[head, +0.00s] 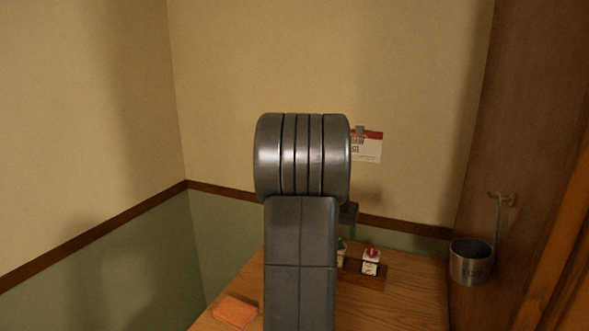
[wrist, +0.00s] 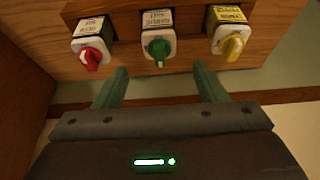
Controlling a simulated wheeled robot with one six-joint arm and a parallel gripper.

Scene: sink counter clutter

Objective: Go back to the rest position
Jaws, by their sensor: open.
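My gripper (wrist: 160,86) shows in the wrist view with its two green fingers apart and nothing between them. The green-capped one is roughly in line with the gap between the fingers. In the head view my own arm fills the middle and hides the gripper.
The bottles stand at a wooden rack on the wooden counter (head: 415,295). An orange sponge-like block (head: 235,312) lies at the counter's front left. A metal cup (head: 472,262) hangs on the right wooden panel. A card (head: 367,146) is on the back wall.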

